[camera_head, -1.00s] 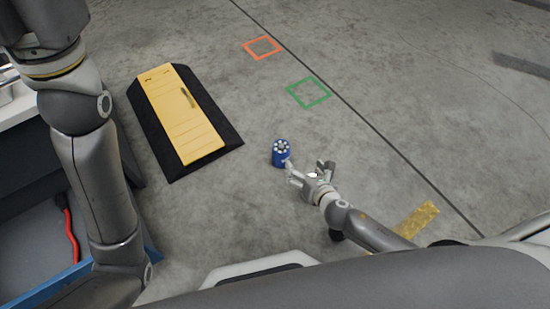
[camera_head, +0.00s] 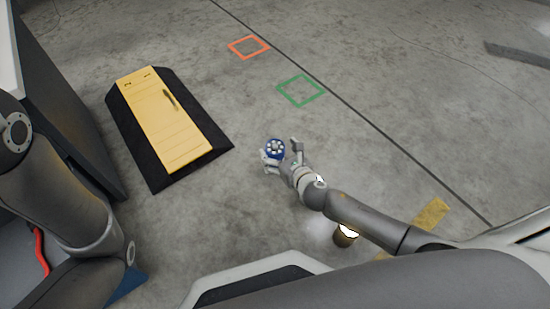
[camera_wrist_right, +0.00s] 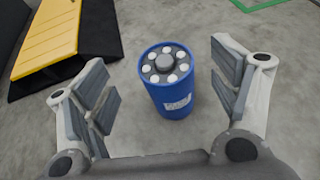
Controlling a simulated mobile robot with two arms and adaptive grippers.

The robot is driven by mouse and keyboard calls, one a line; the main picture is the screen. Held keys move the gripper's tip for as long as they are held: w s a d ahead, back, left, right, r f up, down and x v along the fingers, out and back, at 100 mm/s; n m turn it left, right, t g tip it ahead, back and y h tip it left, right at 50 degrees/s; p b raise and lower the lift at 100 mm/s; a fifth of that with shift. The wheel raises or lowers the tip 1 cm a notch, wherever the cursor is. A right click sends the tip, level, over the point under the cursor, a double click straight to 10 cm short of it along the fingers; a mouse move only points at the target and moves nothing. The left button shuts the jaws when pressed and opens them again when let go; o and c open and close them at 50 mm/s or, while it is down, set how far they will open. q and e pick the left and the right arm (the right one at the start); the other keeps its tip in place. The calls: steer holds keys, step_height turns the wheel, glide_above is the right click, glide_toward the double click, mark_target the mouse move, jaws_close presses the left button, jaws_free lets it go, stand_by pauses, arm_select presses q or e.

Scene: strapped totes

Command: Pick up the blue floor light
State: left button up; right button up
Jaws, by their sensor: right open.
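The blue floor light (camera_head: 275,147) is a short upright blue cylinder with several white round lamps on its dark top. It stands on the concrete floor. It also shows in the right wrist view (camera_wrist_right: 170,92), with a pale label on its side. My right gripper (camera_head: 281,153) is open, with one finger on each side of the light. In the right wrist view the gripper (camera_wrist_right: 160,95) shows a gap between each finger pad and the light. My left arm shows at the left edge of the head view, but its gripper is not in view.
A yellow and black ramp (camera_head: 168,122) lies to the left of the light. A green square outline (camera_head: 301,91) and an orange one (camera_head: 249,47) are marked on the floor beyond it. A yellow tape strip (camera_head: 430,215) lies at the right. The floor around the light is clear.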

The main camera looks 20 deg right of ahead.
mark_target(275, 146)
steer(key=b+x, duration=0.2)
steer(key=x, duration=0.1)
steer(key=shift+w+d+f+b, duration=0.1)
steer(key=shift+d+f+b, duration=0.1)
steer(key=shift+f+b, duration=0.2)
steer(key=shift+w+a+f, duration=0.1)
steer(key=shift+w+f, duration=0.05)
steer(key=shift+w, duration=0.45)
jaws_close()
